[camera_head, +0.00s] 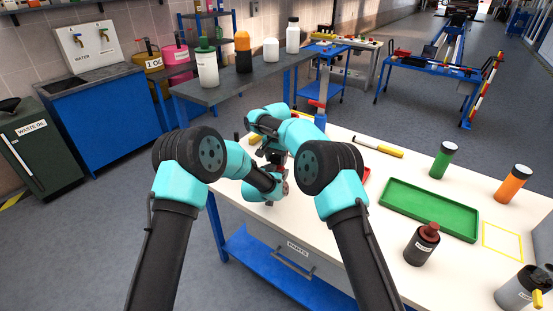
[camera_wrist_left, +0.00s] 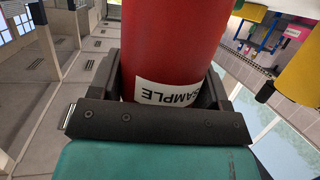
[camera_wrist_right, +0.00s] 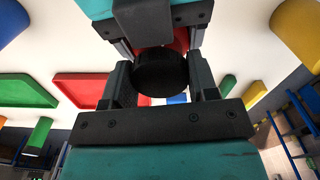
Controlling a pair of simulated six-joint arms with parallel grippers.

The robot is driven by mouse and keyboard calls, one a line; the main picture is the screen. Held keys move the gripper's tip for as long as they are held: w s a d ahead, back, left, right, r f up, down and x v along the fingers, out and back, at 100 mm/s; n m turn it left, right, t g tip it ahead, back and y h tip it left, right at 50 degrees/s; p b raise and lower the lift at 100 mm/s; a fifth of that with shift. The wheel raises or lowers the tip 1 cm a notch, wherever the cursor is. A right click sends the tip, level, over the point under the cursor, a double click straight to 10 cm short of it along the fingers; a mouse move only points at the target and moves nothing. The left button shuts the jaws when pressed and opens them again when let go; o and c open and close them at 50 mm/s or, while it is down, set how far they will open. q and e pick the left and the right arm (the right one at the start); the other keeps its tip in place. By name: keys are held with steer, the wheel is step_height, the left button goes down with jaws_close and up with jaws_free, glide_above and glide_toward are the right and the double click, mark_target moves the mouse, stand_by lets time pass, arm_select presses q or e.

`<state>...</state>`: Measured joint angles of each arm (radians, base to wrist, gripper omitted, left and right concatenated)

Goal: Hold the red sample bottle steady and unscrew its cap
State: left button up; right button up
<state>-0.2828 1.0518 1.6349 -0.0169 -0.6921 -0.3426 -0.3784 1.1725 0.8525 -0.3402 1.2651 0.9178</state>
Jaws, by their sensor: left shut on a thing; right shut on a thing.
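The red sample bottle (camera_wrist_left: 172,40) fills the upper middle of the left wrist view, its white SAMPLE label facing that camera. My left gripper (camera_wrist_left: 163,82) is shut around the bottle's body. The bottle's black cap (camera_wrist_right: 162,78) shows in the right wrist view between the fingers of my right gripper (camera_wrist_right: 160,70), which is shut on it. Behind the cap is a strip of the red bottle (camera_wrist_right: 180,40) and my left gripper. The cap lines up with the bottle; whether any gap lies between them is hidden. In the head view my arms hide most of the bottle.
On the white table (camera_head: 340,225) stand a green tray (camera_head: 430,208), a green bottle (camera_head: 442,160), an orange bottle (camera_head: 513,184), a dark bottle (camera_head: 421,244) and a grey container (camera_head: 520,288), all to the right. A yellow marker-like tube (camera_head: 378,147) lies behind. The front middle is clear.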

steer(key=n, duration=0.4)
steer(key=shift+n, duration=0.3)
steer(key=o, duration=1)
steer(key=shift+r, duration=2.25)
steer(key=shift+c, duration=0.4)
